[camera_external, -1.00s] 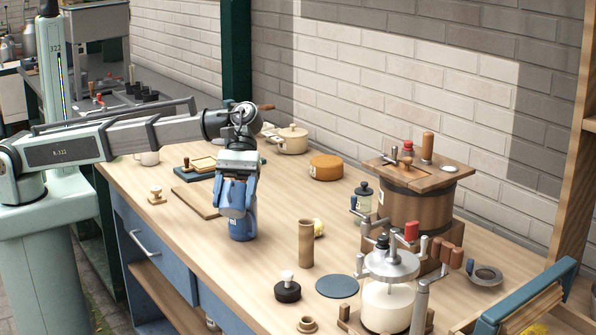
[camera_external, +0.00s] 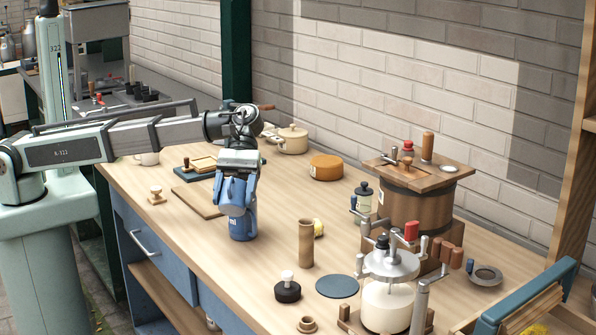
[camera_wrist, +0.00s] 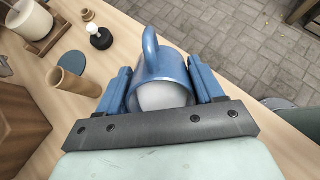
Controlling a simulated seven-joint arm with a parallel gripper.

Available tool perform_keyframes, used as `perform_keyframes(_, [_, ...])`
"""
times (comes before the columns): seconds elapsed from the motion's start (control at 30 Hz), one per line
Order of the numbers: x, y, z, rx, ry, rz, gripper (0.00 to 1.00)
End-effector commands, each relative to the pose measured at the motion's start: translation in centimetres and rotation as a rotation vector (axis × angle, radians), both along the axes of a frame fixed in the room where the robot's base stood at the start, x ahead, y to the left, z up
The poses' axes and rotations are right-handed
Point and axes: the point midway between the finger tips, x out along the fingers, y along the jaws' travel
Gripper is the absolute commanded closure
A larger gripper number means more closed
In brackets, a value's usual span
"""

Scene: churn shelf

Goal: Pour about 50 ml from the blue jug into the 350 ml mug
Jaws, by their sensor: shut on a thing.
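The blue jug (camera_external: 242,228) has pale lettering ending in "ml" on its side. It stands upright at or just above the tabletop; I cannot tell if it touches. My gripper (camera_external: 238,198) is shut around it from above, with a finger on each side. In the wrist view the jug (camera_wrist: 161,68) sits between both fingers, its handle pointing away, with white content or a pale inside showing. A white mug (camera_external: 149,159) stands at the far left of the table, partly hidden by my arm. Its volume marking is not readable.
A brown cylinder (camera_external: 306,244) and a black-based stamp (camera_external: 287,290) stand right of the jug. A board (camera_external: 197,200) lies to its left. A blue-grey disc (camera_external: 337,286), a glass churn (camera_external: 388,303) and a wooden barrel (camera_external: 415,209) are further right.

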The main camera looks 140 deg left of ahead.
Motion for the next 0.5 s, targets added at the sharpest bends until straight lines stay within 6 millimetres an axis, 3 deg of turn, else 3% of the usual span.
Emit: perform_keyframes(0.5, [-0.11,0.10,0.25,-0.037,-0.040,0.001,0.73])
